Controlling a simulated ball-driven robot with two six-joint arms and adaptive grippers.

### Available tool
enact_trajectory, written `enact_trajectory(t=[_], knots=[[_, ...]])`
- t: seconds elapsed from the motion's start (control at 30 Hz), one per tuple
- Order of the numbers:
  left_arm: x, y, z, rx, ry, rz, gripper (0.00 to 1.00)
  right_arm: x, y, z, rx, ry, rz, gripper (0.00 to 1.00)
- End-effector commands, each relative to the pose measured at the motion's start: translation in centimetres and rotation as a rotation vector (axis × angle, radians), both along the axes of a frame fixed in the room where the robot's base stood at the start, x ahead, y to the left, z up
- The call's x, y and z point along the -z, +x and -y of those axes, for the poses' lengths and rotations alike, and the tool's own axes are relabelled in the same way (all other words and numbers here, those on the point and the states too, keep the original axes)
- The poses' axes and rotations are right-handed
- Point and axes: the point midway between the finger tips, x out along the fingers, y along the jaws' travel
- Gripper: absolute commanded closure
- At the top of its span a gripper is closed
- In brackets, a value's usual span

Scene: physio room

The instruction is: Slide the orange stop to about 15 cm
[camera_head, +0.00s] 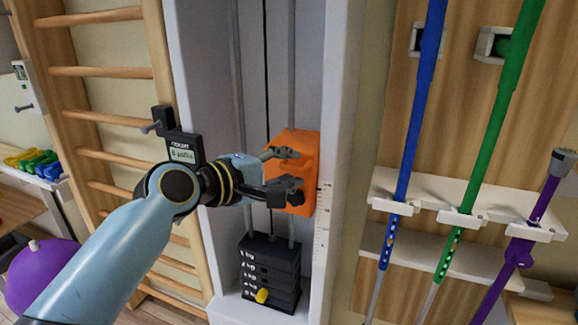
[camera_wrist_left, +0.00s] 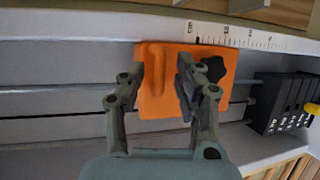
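The orange stop (camera_head: 306,146) is a block on the vertical rods inside a pale column frame, above the black weight stack. A dark knob (camera_wrist_left: 214,68) sits on its face. My left gripper (camera_head: 284,169) is in front of the stop. In the left wrist view its two fingers (camera_wrist_left: 160,88) stand apart before the orange face, with a raised orange ridge (camera_wrist_left: 156,62) between them; I cannot tell whether they touch it. A white centimetre scale (camera_head: 321,226) runs down the frame beside the stop; its numbers are too small to read surely. My right gripper is in neither view.
The black weight stack (camera_head: 270,262) with a yellow pin (camera_head: 262,296) stands below the stop. A small display box (camera_head: 183,152) is left of the column. Wooden wall bars (camera_head: 100,70) stand at left. Blue (camera_head: 415,120) and green (camera_head: 490,140) poles hang in a rack at right.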

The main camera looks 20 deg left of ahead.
Motion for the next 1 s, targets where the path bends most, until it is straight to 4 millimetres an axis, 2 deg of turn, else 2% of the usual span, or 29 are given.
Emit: enact_trajectory(t=[0.37,0.6,1.0], knots=[[0.16,0.55,0.3,0.0,-0.001,0.0,0.68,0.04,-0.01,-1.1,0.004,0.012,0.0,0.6],[0.14,0.54,0.3,0.0,-0.001,0.0,0.99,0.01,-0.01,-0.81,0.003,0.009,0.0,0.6],[0.09,0.55,0.28,0.0,-0.002,0.001,1.0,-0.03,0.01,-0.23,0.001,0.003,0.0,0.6]])
